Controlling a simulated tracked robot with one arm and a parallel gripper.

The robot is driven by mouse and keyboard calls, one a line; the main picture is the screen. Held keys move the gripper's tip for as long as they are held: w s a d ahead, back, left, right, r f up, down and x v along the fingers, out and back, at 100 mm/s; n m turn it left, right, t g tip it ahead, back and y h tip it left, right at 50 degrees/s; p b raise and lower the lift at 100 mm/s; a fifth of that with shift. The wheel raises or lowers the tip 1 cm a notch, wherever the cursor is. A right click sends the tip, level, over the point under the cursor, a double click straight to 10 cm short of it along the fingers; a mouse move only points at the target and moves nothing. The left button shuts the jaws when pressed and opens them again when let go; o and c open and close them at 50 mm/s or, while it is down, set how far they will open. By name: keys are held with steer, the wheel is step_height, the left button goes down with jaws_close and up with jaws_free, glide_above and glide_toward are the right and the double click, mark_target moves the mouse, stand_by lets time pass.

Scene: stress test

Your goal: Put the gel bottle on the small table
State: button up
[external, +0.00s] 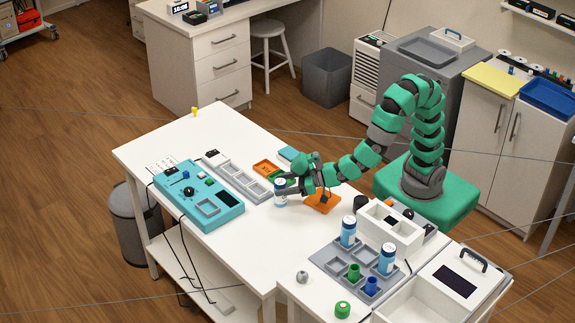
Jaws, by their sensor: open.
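A white and blue bottle (280,195) stands upright on the long white table (190,135), right at my gripper (283,188). My gripper is open, reaching in from the right with its fingers low beside or around this bottle; I cannot tell whether they touch it. Two similar bottles stand in a grey tray, one toward the back (348,232) and one toward the front right (387,260). No label is readable, so I cannot tell which is the gel bottle. A smaller white table surface (312,305) adjoins the long table at the front.
The grey compartment tray (325,262) also holds green and blue cups. A white box (388,228) stands behind it. A teal control panel (200,195) and grey slotted rack (238,176) lie left of my gripper. An orange piece (322,204) lies beneath my arm.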

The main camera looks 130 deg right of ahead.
steer(key=b+x, duration=0.1)
steer(key=x, duration=0.2)
steer(key=shift+d, duration=0.2)
steer(key=c, duration=1.2)
steer(key=shift+r, duration=0.1)
step_height(320, 180, up, 10)
steer(key=p, duration=0.4)
steer(key=shift+w+a+p, duration=0.1)
steer(key=shift+p, duration=0.2)
steer(key=w+a+f+n+t+y, duration=0.1)
steer(key=w+a+n+y, duration=0.1)
steer(key=a, duration=0.6)
steer(key=w+a+f+n+t+y, duration=0.1)
steer(key=w+a+n+t+y, duration=0.1)
steer(key=a, duration=0.5)
steer(key=shift+w+a+f+n+t+y, duration=0.2)
steer(key=shift+w+a+n+t+y, duration=0.15)
steer(key=shift+w+n+y, duration=0.6)
